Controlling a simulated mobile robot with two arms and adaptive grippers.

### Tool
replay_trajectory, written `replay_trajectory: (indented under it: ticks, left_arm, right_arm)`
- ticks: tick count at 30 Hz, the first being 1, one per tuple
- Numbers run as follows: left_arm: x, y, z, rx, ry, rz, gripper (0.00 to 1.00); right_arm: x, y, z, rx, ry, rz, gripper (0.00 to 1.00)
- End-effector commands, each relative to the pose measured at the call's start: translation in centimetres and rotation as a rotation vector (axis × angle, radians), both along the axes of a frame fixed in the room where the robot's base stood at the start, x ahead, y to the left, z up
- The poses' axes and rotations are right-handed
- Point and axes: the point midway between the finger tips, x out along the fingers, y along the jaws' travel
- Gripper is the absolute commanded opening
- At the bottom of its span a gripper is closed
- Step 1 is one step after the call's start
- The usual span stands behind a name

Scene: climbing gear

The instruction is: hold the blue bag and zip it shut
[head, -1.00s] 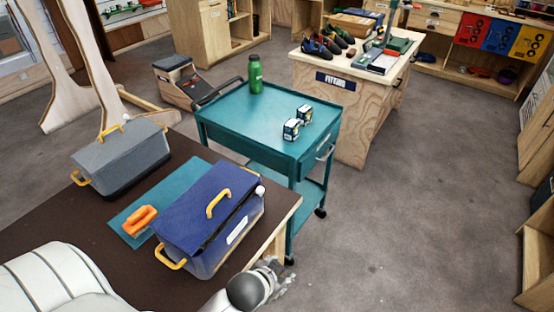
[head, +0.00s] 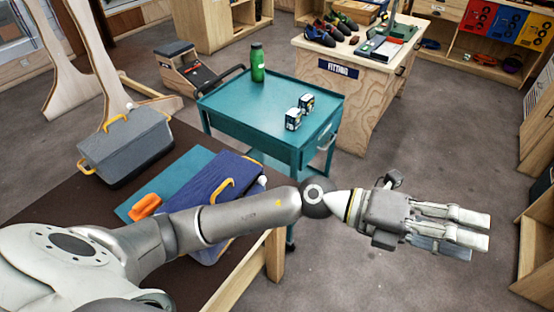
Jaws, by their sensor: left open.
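The blue bag (head: 207,187) sits on the dark brown table at the lower left, partly on a teal mat (head: 187,175). It has yellow handles, and my left arm crosses in front of it and hides its front side. My left gripper (head: 462,229) is open and empty, stretched out to the right past the table, over the floor and well apart from the bag. The zip cannot be made out behind the arm. My right gripper is not in view.
A wooden fitting bench (head: 352,98) stands behind. Floor at right is clear.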

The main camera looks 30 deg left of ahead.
Motion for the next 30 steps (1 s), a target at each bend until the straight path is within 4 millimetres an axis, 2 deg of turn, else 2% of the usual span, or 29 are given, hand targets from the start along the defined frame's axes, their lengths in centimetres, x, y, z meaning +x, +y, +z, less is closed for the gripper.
replay_trajectory:
  ticks: [2, 4, 7, 9, 11, 13, 16, 18, 21, 25, 30]
  left_arm:
    - [-0.7, -0.1, -3.6, 0.201, -0.099, -0.096, 0.45]
    - [-0.9, 0.8, -7.1, 0.386, -0.165, -0.169, 0.45]
    - [0.0, 3.8, -12.0, 0.667, -0.235, -0.25, 0.45]
    - [1.3, 7.0, -15.0, 0.873, -0.269, -0.288, 0.45]
    - [2.8, 10.4, -17.0, 1.054, -0.282, -0.307, 0.45]
    - [4.8, 15.1, -18.5, 1.271, -0.283, -0.316, 0.45]
    - [7.5, 22.2, -19.0, 1.561, -0.25, -0.297, 0.45]
    - [9.0, 26.7, -18.3, 1.737, -0.215, -0.269, 0.45]
    - [10.3, 31.8, -16.7, 1.934, -0.153, -0.225, 0.45]
    - [11.0, 35.9, -14.8, 2.09, -0.086, -0.177, 0.45]
    - [11.2, 37.7, -14.2, 2.153, -0.052, -0.156, 0.45]
  right_arm:
    - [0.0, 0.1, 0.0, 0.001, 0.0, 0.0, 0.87]
    - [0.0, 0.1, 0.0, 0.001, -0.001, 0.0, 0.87]
    - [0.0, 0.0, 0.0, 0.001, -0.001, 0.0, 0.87]
    - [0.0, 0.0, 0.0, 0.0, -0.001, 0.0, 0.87]
    - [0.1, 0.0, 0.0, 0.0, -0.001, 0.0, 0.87]
    - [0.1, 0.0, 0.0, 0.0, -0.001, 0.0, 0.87]
    - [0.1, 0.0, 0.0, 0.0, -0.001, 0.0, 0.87]
    - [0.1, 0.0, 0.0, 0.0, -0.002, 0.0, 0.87]
    - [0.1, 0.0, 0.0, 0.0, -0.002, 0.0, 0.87]
    - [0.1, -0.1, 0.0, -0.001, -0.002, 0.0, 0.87]
    - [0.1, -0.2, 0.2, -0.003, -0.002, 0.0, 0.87]
